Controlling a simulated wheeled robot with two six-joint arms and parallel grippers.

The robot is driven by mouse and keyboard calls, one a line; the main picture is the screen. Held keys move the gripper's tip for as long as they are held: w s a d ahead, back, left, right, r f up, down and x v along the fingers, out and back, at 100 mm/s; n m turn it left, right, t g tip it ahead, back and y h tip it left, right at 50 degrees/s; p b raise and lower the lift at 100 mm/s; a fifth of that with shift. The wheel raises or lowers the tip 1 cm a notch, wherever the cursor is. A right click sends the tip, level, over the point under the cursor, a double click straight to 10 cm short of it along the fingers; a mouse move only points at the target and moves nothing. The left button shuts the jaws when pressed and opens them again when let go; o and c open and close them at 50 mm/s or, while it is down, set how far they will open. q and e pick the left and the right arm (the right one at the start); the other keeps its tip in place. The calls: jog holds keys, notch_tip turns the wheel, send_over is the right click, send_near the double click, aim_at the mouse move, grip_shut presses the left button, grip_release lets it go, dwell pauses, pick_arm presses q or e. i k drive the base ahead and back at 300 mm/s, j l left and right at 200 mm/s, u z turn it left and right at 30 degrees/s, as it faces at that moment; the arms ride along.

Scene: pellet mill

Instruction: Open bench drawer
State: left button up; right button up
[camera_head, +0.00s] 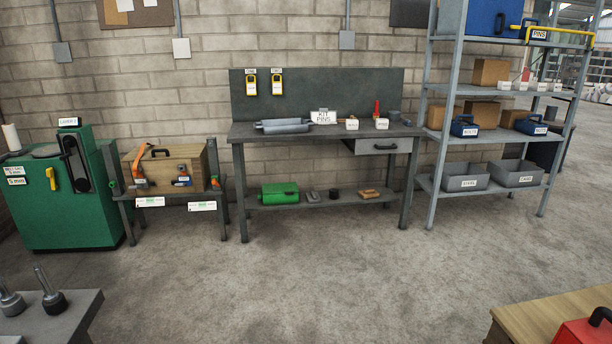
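The grey workbench (270,133) stands against the brick wall in the middle of the view. Its drawer (367,147) hangs under the right part of the top and has a dark handle (386,147) on its front. The drawer front sits close under the bench top; from this distance I cannot tell for certain whether it is fully closed. Neither of my grippers shows in the head view.
A green machine (70,205) and a stand with a wooden case (165,168) are left of the bench. A metal shelf (480,137) is to its right. A grey table (75,312) and wooden table (530,318) fill the near corners. The floor between is clear.

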aim_at(369, 147)
jog(key=i+j, duration=0.1)
jog(key=i, duration=3.25)
jog(key=i+z, duration=0.25)
jog(key=i, duration=0.3)
